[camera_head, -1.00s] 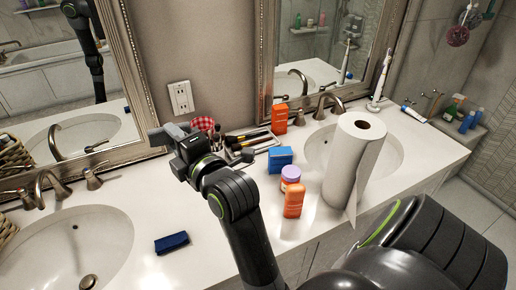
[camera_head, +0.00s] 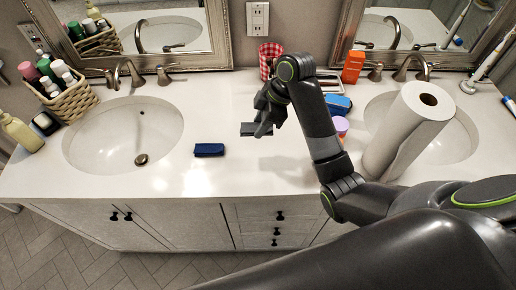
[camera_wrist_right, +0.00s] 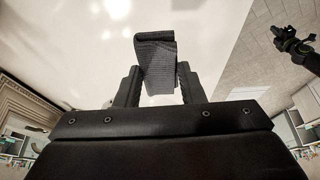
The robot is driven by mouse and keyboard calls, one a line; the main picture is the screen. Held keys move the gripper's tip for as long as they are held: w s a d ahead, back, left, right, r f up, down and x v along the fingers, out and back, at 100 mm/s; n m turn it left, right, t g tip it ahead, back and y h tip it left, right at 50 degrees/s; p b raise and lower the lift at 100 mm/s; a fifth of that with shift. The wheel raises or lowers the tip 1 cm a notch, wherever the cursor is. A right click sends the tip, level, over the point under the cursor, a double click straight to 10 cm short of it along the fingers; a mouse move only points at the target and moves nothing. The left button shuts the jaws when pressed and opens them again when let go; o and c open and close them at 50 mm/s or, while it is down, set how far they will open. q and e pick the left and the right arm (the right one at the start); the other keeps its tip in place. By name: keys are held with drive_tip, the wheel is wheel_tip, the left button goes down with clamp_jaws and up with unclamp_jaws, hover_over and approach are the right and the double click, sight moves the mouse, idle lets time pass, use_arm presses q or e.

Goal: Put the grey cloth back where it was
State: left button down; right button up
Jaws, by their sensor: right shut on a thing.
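The grey cloth (camera_head: 250,129) is a small dark folded piece over the white counter, between the two sinks. My right gripper (camera_head: 264,120) is shut on it. In the right wrist view the ribbed grey cloth (camera_wrist_right: 155,62) stands out from between the two fingers (camera_wrist_right: 157,88). I cannot tell whether the cloth touches the counter. A folded navy cloth (camera_head: 209,150) lies on the counter just left of and in front of the gripper. My left gripper (camera_wrist_right: 296,42) seems to show at the upper right of the right wrist view, over the floor; its jaws are unclear.
A red checkered cup (camera_head: 270,54) and an orange box (camera_head: 353,66) stand behind the arm. A blue box (camera_head: 338,104) and a purple-lidded jar (camera_head: 341,125) are right of it. A paper towel roll (camera_head: 405,130) stands by the right sink. Counter around the navy cloth is clear.

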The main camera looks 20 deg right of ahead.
sight(255, 152)
wheel_tip(255, 152, down, 3)
drive_tip(key=shift+s+r+b, duration=0.15)
drive_tip(key=shift+b, duration=0.9)
wheel_tip(255, 152, down, 3)
drive_tip(key=shift+f+p, duration=0.1)
drive_tip(key=shift+p, duration=0.35)
drive_tip(key=shift+f, duration=2.05)
drive_tip(key=o, duration=0.9)
drive_tip(key=shift+f, duration=0.1)
